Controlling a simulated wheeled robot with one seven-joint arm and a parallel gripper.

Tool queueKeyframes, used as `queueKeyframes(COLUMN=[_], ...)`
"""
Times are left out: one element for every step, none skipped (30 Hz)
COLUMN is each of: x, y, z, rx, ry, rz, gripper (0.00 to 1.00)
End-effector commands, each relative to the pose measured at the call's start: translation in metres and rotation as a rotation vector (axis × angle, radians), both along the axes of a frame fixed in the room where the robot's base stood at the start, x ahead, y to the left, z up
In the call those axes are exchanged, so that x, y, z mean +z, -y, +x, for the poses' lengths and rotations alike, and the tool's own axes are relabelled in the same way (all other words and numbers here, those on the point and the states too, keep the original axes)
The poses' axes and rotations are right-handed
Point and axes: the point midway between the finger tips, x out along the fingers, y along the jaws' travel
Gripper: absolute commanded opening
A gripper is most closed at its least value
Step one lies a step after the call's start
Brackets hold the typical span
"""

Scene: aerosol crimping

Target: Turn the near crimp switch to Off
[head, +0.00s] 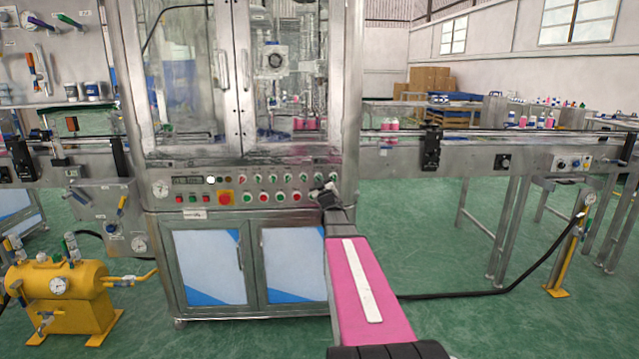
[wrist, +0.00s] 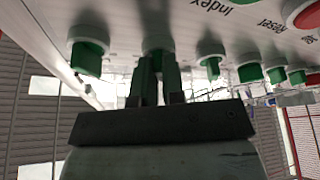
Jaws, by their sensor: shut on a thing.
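In the wrist view, my gripper (wrist: 156,72) is shut on a green knob (wrist: 156,46) on the light control panel. The panel appears upside down there. The knob's label is hidden, so I cannot confirm that it is the near crimp switch or read its setting. In the head view, my gripper (head: 322,190) reaches the right end of the machine's control panel (head: 250,188). My wrist covers the lower switches there.
Other green knobs flank the held one, one on the left (wrist: 88,57) and one on the right (wrist: 210,66). A red emergency button (head: 225,198) sits further left on the panel. A conveyor (head: 470,140) extends right. A yellow tank (head: 62,290) stands at lower left.

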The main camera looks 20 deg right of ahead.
Motion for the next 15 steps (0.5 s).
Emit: queueKeyframes(x=[0.0000, 0.0000, -0.0001, -0.0001, -0.0001, -0.0001, -0.0001, -0.0001, -0.0001, -0.0001, -0.0001, -0.0001, -0.0001, -0.0001, 0.0000], y=[-0.0001, -0.0001, 0.0001, 0.0001, 0.0000, 0.0000, 0.0000, 0.0000, 0.0000, 0.0000, 0.0000, 0.0000, 0.0000, 0.0000, -0.0001], z=[-0.0003, -0.0003, -0.0003, -0.0003, -0.0003, -0.0003, -0.0003, -0.0003, -0.0003, -0.0003, -0.0003, -0.0003, -0.0004, -0.0003, -0.0003], rx=[0.000, 0.000, 0.000, -0.001, 0.000, 0.000, 0.000, 0.000, 0.000, 0.000, -0.001, -0.001, 0.000, -0.001, -0.001], ry=[-0.004, -0.006, -0.009, -0.011, -0.012, -0.014, -0.014, -0.015, -0.016, -0.016, -0.016, -0.016, -0.017, -0.016, -0.016], rz=[-0.016, -0.022, -0.030, -0.035, -0.039, -0.045, -0.047, -0.050, -0.052, -0.052, -0.053, -0.054, -0.054, -0.054, -0.054], gripper=[0.00, 0.00, 0.00, 0.00, 0.00, 0.00, 0.00, 0.00, 0.00, 0.00, 0.00, 0.00, 0.00, 0.00, 0.00])
